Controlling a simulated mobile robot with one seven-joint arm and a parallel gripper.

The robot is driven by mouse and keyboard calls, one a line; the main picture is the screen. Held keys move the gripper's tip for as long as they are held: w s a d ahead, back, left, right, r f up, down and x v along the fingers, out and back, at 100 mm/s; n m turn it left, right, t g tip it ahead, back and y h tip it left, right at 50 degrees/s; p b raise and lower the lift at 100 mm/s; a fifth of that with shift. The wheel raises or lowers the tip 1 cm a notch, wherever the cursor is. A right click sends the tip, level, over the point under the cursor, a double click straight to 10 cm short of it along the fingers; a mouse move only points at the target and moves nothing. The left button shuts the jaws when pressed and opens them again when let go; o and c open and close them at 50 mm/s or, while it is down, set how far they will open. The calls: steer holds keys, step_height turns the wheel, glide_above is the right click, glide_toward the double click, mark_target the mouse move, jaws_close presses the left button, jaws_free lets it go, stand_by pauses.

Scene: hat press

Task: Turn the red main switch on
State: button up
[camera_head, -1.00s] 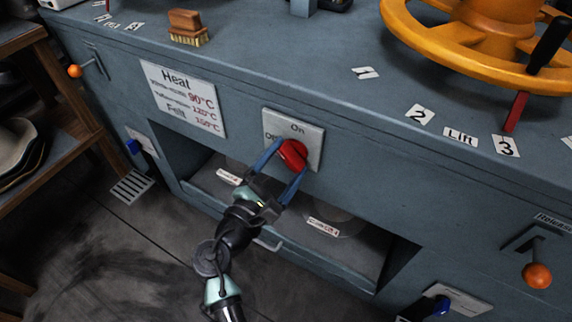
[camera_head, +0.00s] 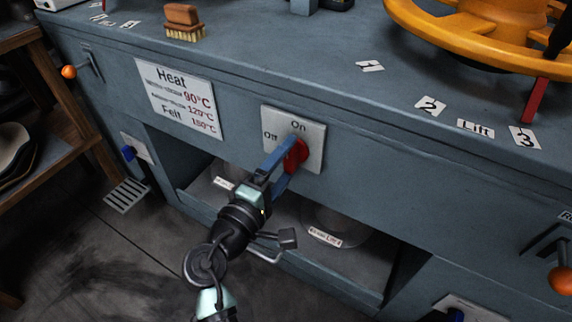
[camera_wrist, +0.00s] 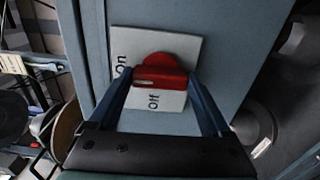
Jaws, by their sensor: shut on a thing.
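The red main switch (camera_head: 297,155) is a round knob with a raised bar, on a pale plate (camera_head: 313,131) on the blue-grey machine front. The plate reads "On" above the knob and "Off" to its left. My gripper (camera_head: 289,163) reaches it from below left, its blue fingers on either side of the knob. In the wrist view the red switch (camera_wrist: 160,72) sits between the fingertips (camera_wrist: 160,82). Its bar lies across that picture, one end towards the side where "On" is printed. Finger contact is partly hidden.
An open shelf recess (camera_head: 345,262) lies below the switch. An orange-knobbed lever (camera_head: 69,72) is at left and another orange knob (camera_head: 562,280) at right. The yellow wheel (camera_head: 450,42) and a brush (camera_head: 183,20) are on top. A shelf (camera_head: 45,165) stands at left.

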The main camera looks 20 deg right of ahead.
steer(key=shift+m, duration=0.3)
steer(key=o, duration=1.2)
steer(key=shift+c, duration=0.2)
steer(key=shift+s+a, duration=0.1)
steer(key=p+v, duration=0.3)
steer(key=v, duration=0.9)
steer(key=shift+s+a, duration=0.3)
